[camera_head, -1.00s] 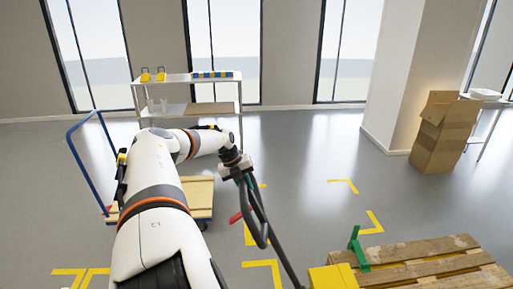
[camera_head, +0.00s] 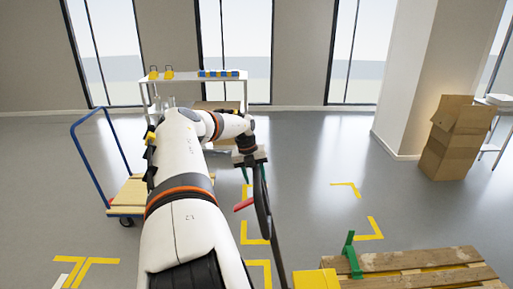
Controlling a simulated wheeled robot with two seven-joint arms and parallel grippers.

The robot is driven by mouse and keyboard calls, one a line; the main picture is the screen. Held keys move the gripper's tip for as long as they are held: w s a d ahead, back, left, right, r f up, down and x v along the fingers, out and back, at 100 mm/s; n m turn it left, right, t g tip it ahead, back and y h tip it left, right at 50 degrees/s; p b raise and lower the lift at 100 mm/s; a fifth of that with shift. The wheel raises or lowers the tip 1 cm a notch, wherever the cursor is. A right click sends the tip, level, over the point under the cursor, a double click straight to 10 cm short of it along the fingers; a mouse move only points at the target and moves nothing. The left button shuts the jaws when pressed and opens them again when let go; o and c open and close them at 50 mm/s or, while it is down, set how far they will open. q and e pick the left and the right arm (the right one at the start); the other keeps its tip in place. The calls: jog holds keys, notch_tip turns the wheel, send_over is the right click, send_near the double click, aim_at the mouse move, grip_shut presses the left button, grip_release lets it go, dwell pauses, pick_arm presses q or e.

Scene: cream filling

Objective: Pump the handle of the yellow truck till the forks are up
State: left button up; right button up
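The yellow truck (camera_head: 316,279) is at the bottom edge, mostly cut off below the frame. Its dark handle (camera_head: 263,205) rises from there, with a loop at its upper part. My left gripper (camera_head: 254,160) is at the top of the handle and appears shut on it, though its fingers are small and partly hidden. A wooden pallet (camera_head: 410,262) with a green piece (camera_head: 350,255) on it is beside the truck at the right. The forks are not visible. My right gripper is not in view.
A flat cart (camera_head: 128,195) with a blue handle stands at the left. A white shelf (camera_head: 195,78) is at the back. Cardboard boxes (camera_head: 450,140) stand by a pillar at the right. The grey floor with yellow marks (camera_head: 347,187) is open between them.

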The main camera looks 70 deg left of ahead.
pick_arm(q)
jog(key=shift+o, duration=0.5)
jog(key=shift+w+r, duration=0.1)
jog(key=shift+w, duration=0.05)
jog(key=shift+a+r, duration=0.1)
jog(key=shift+a, duration=0.05)
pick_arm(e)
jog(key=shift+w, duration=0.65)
pick_arm(q)
jog(key=shift+a+r, duration=0.15)
jog(key=shift+r, duration=0.1)
jog(key=b+v, duration=0.4)
jog(key=v, duration=0.7)
jog(key=shift+r, duration=0.15)
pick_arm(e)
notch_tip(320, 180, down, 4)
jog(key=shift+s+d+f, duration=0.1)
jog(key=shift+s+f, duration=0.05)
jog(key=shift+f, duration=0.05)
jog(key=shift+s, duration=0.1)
